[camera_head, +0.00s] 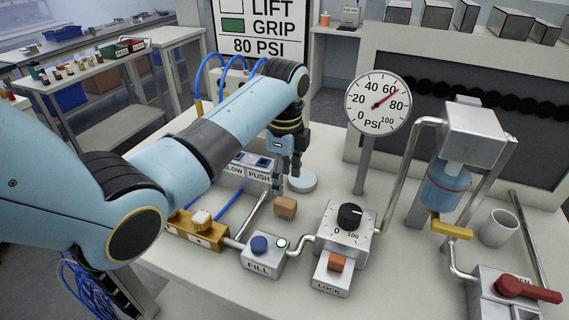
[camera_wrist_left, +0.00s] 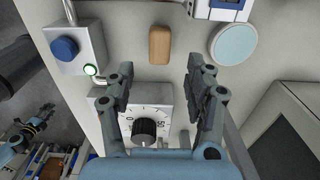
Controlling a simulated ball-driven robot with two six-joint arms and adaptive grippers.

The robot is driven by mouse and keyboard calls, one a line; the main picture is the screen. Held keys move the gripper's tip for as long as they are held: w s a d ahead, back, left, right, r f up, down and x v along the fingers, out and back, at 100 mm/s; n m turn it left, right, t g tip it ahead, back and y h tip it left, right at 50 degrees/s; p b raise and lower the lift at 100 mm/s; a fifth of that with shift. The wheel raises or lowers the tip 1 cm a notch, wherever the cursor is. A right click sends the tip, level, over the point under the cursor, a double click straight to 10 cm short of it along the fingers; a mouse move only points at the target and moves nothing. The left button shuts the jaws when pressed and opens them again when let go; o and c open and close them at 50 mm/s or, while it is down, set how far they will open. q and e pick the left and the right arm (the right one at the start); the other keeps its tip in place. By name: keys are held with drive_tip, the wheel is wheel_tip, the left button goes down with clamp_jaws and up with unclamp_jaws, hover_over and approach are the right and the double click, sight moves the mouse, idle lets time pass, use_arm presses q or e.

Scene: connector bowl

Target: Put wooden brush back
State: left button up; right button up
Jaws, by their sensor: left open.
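The wooden brush (camera_head: 286,207) is a small brown block lying on the pale bench top, behind the dial box. It also shows in the left wrist view as a rounded tan block (camera_wrist_left: 160,45) near the top middle. My left gripper (camera_head: 287,180) points down above the bench, just behind the brush in the head view. In the left wrist view my left gripper (camera_wrist_left: 159,75) has its fingers spread wide with nothing between them, and the brush is beyond the tips, apart from them.
A round pale pad (camera_head: 302,182) lies close to my left gripper. The FILL box (camera_head: 262,256), dial box (camera_head: 347,226), LOCK box (camera_head: 332,275) and brass valve block (camera_head: 199,229) stand around the brush, joined by pipes. A white cup (camera_head: 498,229) stands at right.

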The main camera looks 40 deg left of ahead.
sight(284, 201)
use_arm(q)
wheel_tip(284, 201, up, 4)
drive_tip(key=shift+f, duration=0.2)
drive_tip(key=shift+s, duration=0.1)
idle(0.4)
